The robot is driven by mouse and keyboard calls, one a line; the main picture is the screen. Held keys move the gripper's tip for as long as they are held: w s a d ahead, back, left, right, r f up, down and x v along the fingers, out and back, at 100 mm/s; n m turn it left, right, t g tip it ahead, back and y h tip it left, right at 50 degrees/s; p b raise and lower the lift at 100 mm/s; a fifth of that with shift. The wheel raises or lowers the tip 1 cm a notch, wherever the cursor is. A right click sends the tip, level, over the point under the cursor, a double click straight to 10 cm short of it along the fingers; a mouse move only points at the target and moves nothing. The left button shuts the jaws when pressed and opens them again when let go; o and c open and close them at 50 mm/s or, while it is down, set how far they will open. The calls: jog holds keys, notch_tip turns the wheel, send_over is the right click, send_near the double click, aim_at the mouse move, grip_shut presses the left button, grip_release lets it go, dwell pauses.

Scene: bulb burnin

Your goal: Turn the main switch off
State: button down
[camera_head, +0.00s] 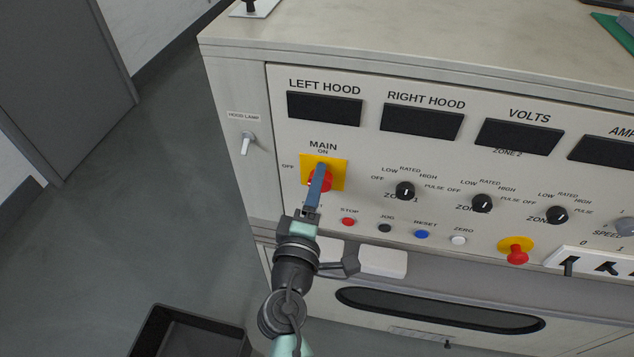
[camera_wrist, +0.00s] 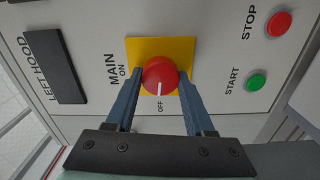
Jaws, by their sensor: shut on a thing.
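The main switch is a round red knob (camera_head: 328,182) on a yellow plate (camera_head: 340,164), at the left of the control panel under the word MAIN. In the wrist view the red knob (camera_wrist: 159,72) sits between the two blue fingers of my gripper (camera_wrist: 158,80). The fingers are shut on its sides. The knob's white line points toward the OFF label (camera_wrist: 160,106), and ON stands a quarter turn away. In the head view my gripper (camera_head: 319,172) covers much of the knob.
A green START button (camera_wrist: 256,82) and red STOP button (camera_head: 348,222) sit below the switch. Zone knobs (camera_head: 405,190) and an emergency stop (camera_head: 517,255) are to the right. A hood lamp toggle (camera_head: 247,142) is on the left side strip. A black bin (camera_head: 165,330) stands on the floor.

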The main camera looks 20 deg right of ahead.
jog(key=shift+n, duration=0.5)
jog(key=shift+c, duration=1.3)
grip_release()
jog(key=shift+s+a, duration=0.1)
jog(key=b+v, duration=0.1)
jog(key=v, duration=1.1)
jog(key=shift+s+a+b, duration=0.2)
jog(key=shift+s+b, duration=0.1)
